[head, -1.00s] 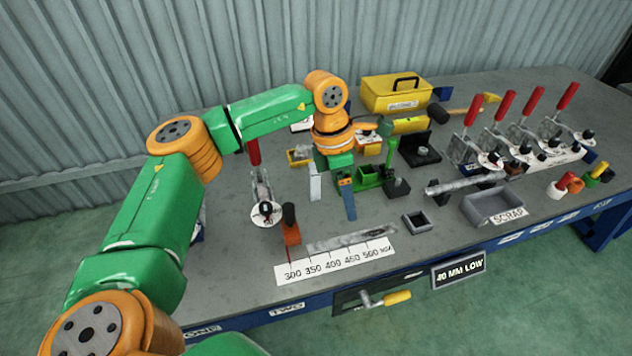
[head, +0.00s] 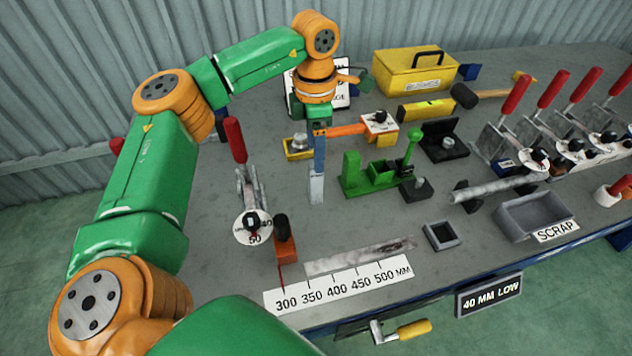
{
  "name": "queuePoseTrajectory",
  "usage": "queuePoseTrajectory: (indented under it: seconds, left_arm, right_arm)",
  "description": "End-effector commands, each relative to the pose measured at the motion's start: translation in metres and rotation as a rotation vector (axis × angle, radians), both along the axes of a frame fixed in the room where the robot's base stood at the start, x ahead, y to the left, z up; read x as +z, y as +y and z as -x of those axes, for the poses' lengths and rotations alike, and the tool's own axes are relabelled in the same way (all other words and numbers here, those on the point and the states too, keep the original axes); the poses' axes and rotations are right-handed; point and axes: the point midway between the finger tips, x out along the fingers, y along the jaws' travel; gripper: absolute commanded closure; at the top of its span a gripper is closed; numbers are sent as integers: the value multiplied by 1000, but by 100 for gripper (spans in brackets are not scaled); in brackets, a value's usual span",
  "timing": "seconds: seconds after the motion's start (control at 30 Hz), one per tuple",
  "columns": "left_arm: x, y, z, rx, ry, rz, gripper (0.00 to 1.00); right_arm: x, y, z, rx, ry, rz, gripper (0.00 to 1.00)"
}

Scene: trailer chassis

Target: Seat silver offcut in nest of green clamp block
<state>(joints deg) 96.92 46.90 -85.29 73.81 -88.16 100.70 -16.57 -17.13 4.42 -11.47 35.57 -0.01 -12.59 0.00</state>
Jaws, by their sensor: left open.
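The silver offcut (head: 317,189) looks like the small upright pale block standing on the bench. It is left of the green clamp block (head: 352,178). The clamp block has a tall left jaw, a square open-topped nest (head: 383,170) and a green upright handle on its right. My left gripper (head: 319,168) points down directly over the offcut, its blue finger in line with the offcut's top. The gripper is open; its second finger is hidden or edge-on. I cannot tell whether the fingers stand around the offcut or just above it. My right gripper is out of view.
A toggle clamp (head: 250,205) and an orange stop (head: 285,247) stand left of a long silver bar (head: 360,256) by the ruler. A dial gauge (head: 380,122) is behind. A small dark tray (head: 441,236) and scrap bin (head: 535,215) lie right. Bare bench lies in front of the clamp block.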

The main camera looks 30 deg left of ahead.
Motion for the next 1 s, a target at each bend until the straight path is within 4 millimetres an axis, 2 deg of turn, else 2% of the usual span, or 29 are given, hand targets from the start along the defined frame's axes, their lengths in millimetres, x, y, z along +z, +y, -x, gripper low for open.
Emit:
queuePoseTrajectory:
  seconds: [0.03, 0.2, 0.37, 0.57, 0.7, 0.9, 0.93, 1.0]
  left_arm:
    - [-16, 0, 0, 0, 0, 0, 28]
    - [-34, 0, 0, 0, 0, 0, 28]
    - [-43, 0, 0, 0, 3, 0, 28]
    - [-77, 3, -3, 1, 5, -1, 28]
    - [-100, 3, -3, 0, 3, 0, 28]
    - [-103, 3, -4, -1, -1, 1, 28]
    - [-103, 3, -4, -1, -1, 1, 30]
    - [-102, 3, -4, -1, -1, 1, 49]
  right_arm:
    - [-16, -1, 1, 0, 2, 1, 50]
    - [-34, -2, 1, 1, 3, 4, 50]
    - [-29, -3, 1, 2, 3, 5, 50]
    - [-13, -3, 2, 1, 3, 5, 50]
    - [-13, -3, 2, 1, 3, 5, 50]
    - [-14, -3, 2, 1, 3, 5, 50]
    - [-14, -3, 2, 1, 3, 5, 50]
    - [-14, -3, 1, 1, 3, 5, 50]
